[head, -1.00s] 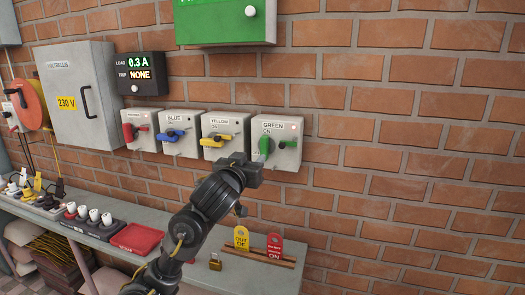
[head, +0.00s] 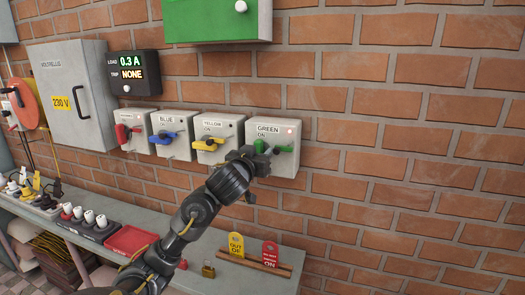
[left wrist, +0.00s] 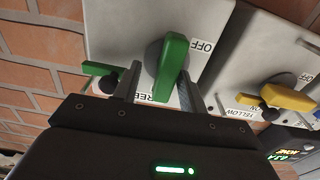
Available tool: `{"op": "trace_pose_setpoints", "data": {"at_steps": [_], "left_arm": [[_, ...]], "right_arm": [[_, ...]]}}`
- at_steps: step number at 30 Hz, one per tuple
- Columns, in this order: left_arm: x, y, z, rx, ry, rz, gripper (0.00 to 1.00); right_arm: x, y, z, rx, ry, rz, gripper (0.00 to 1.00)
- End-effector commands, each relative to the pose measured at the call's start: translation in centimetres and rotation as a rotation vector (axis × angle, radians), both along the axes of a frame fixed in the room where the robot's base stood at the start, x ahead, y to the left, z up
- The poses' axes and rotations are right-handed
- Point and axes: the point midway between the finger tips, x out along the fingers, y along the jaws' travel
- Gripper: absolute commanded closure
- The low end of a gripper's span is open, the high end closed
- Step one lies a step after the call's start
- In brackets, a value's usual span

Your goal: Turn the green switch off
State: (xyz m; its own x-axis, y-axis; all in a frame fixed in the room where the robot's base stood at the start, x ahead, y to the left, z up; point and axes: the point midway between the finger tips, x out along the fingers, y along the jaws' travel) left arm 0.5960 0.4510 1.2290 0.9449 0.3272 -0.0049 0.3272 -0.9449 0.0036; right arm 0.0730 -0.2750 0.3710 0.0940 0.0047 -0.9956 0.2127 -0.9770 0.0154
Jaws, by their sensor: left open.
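The green switch is a grey box labelled GREEN (head: 291,126) on the brick wall, at the right end of a row of switches. In the left wrist view its green handle (left wrist: 172,68) sits on a round grey base, with OFF printed beside it. My left gripper (head: 258,156) is up against the front of the box and hides part of the handle. In the left wrist view the open fingers of my left gripper (left wrist: 160,75) stand on either side of the handle, with gaps visible. A smaller green lever (left wrist: 98,70) with a dark knob shows beside it. My right gripper is out of view.
The yellow (head: 217,130), blue (head: 172,128) and red (head: 128,125) switches sit to the left. A load display (head: 133,66) reads 0.3 A, trip NONE. A shelf below holds tags (head: 236,245), a padlock (head: 208,270) and plugs. Wall to the right is bare.

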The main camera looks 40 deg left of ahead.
Motion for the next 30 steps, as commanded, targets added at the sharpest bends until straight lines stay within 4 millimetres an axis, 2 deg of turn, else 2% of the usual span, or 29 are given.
{"op": "trace_pose_setpoints", "data": {"at_steps": [6, 7, 16, 24, 30], "left_arm": [[-0.17, 0.33, 0.21, 0.007, -0.001, 0.006, 0.58], [-0.16, 0.32, 0.2, 0.007, -0.001, 0.006, 0.61], [-0.05, 0.2, 0.22, 0.006, -0.001, 0.004, 1.0], [0.02, 0.09, 0.22, 0.027, 0.005, 0.002, 1.0], [0.04, 0.03, 0.2, 0.113, 0.035, 0.002, 1.0]], "right_arm": [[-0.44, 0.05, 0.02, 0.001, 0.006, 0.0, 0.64], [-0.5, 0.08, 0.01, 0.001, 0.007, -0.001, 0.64], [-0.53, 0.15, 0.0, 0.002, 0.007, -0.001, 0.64], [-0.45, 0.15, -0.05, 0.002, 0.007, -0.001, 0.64], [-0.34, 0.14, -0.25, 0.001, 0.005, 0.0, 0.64]]}}
